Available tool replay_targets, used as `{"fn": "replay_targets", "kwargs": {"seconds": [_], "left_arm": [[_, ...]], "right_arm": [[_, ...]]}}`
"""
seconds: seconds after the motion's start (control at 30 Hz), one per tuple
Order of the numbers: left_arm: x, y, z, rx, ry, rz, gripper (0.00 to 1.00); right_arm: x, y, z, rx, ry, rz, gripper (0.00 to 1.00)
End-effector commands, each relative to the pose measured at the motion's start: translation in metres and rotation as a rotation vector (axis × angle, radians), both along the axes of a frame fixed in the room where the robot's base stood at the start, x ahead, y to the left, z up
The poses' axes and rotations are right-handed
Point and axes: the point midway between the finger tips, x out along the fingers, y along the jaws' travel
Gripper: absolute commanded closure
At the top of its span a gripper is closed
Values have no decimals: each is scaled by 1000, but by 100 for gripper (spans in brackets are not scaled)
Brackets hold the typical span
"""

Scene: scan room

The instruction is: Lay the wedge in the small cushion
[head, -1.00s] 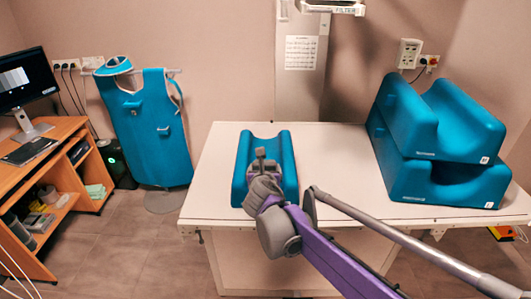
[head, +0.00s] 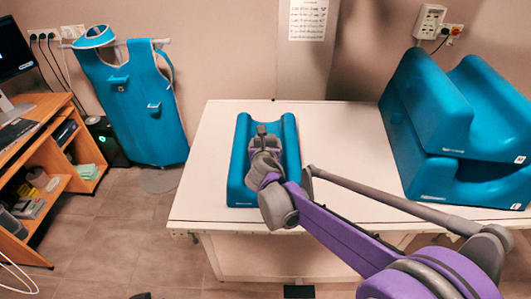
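The small cushion (head: 237,180) is a blue block with a trough along its middle. It lies on the white table, left of the table's middle. My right gripper (head: 262,132) is over the cushion's trough, with its arm coming in from the lower right. The wrist hides part of the trough. The fingertips are small and dark, and I cannot tell whether they are open or hold anything. I cannot make out a wedge in this view. My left gripper is not in view.
Two large blue cushions (head: 435,125) are stacked on the right of the white table (head: 335,135). The table is bare between them and the small cushion. A blue apron (head: 140,105) hangs at the left, beside a wooden desk (head: 40,105).

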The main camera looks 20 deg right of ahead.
Motion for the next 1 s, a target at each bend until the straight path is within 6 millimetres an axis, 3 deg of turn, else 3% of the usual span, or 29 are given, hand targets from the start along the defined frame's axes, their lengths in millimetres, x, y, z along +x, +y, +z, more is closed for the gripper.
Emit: {"fn": "replay_targets", "kwargs": {"seconds": [0.33,1.0], "left_arm": [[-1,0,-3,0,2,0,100],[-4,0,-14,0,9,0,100]], "right_arm": [[0,0,-42,0,0,0,76],[0,0,-57,-1,0,0,76]]}}
